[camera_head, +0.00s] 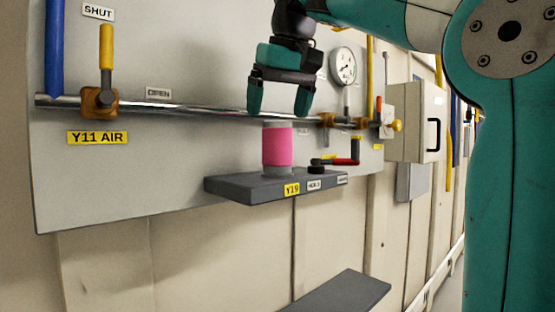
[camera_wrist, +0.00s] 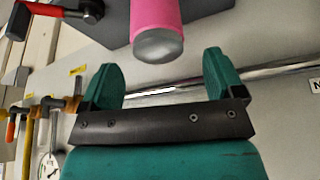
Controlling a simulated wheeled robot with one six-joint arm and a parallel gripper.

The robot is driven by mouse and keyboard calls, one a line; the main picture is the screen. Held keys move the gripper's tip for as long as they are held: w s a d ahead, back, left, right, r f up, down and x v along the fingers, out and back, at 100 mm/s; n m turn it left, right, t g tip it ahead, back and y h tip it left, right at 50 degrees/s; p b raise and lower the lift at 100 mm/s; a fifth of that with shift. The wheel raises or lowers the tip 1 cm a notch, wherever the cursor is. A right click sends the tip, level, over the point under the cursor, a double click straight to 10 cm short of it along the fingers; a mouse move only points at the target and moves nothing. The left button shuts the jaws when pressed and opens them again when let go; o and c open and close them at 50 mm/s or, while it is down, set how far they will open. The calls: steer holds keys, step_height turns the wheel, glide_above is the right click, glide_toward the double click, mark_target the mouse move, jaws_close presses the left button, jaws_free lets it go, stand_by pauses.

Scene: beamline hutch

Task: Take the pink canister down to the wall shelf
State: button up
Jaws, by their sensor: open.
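The pink canister (camera_head: 277,148) stands upright on a dark grey wall shelf (camera_head: 240,188) that bears a yellow Y19 label. Its top and bottom ends are grey. My gripper (camera_head: 279,105) is above the canister, fingers pointing down, open and empty. In the wrist view the pink canister (camera_wrist: 156,18) shows with its grey end beyond and between my open fingertips (camera_wrist: 160,75), apart from them. A red-handled valve (camera_head: 340,160) sits on the same shelf, just right of the canister.
A steel pipe (camera_head: 190,108) runs along the wall panel behind the gripper. It carries a yellow-handled valve (camera_head: 106,70) and, at right, a gauge (camera_head: 343,66). A wall box (camera_head: 410,120) is farther right. A lower dark shelf (camera_head: 345,292) has a bare visible top.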

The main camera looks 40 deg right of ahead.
mark_target(277, 129)
steer(key=b+x, duration=0.2)
steer(key=x, duration=0.1)
steer(key=b+x, duration=0.1)
steer(key=shift+s+f+b, duration=0.25)
steer(key=shift+f+b, duration=0.1)
steer(key=shift+b, duration=0.05)
steer(key=shift+w+d+f, duration=0.1)
steer(key=shift+w+f, duration=0.15)
steer(key=shift+f, duration=0.1)
steer(key=shift+r, duration=0.1)
steer(key=c, duration=1.2)
steer(key=shift+o, duration=0.2)
